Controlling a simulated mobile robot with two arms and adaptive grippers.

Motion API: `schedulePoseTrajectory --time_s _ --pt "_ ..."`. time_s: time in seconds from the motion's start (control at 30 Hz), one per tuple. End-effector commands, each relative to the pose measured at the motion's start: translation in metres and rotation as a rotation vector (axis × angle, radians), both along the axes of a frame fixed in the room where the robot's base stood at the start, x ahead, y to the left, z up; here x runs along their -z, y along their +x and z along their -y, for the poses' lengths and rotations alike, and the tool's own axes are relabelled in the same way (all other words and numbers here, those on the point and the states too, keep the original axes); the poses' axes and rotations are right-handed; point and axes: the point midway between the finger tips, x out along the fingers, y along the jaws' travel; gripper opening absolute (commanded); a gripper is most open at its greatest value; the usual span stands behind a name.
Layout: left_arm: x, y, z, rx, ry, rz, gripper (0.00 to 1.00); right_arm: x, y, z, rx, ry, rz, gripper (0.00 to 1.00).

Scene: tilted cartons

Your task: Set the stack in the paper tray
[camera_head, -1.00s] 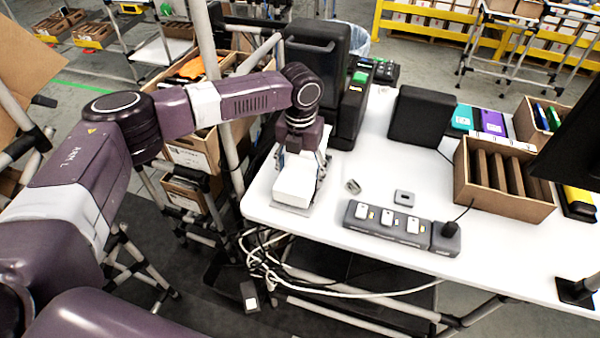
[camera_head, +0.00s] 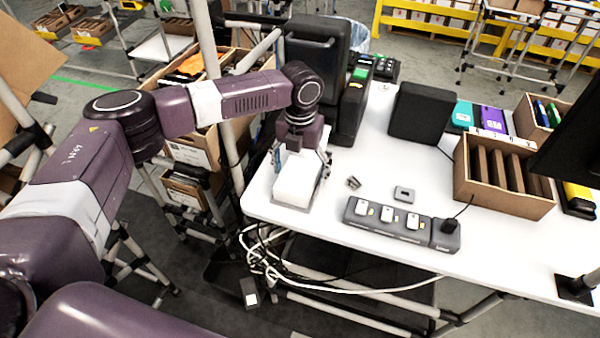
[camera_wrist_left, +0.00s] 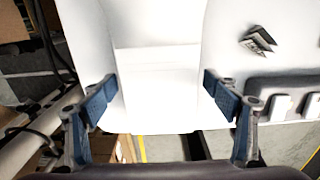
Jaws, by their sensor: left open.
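The stack is a white block of paper (camera_head: 297,180) at the left end of the white table. It lies on or in a thin grey paper tray (camera_head: 291,207), whose edge shows along the front; the rest of the tray is mostly hidden. My left gripper (camera_head: 300,160) is over the stack, pointing down, with its fingers spread on either side of it. In the left wrist view the blue fingertips of the left gripper (camera_wrist_left: 160,96) stand apart, with the white stack (camera_wrist_left: 160,65) between and beyond them. My right gripper is not in view.
A grey power strip (camera_head: 400,223), a small metal clip (camera_head: 353,183) and a small grey piece (camera_head: 403,194) lie to the right. A black machine (camera_head: 340,80) stands behind the stack. A divided carton (camera_head: 500,195) stands farther right. Cables hang below the front edge.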

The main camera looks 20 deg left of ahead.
Motion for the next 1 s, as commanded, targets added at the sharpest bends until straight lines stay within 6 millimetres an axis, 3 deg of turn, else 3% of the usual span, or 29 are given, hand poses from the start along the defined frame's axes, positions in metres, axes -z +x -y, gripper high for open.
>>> schedulePoseTrajectory --time_s 0.17,0.4,0.6,1.0 --pt "-0.029 0.001 0.0 0.0 -0.001 0.004 0.81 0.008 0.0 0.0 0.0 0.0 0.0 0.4" --pt "-0.084 0.001 0.0 0.0 -0.002 0.004 0.81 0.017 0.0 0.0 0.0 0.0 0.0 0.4" --pt "-0.115 0.001 0.0 0.0 -0.001 0.003 0.81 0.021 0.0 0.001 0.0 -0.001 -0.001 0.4" --pt "-0.127 0.0 0.0 0.0 0.0 0.0 0.81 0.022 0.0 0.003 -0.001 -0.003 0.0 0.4"
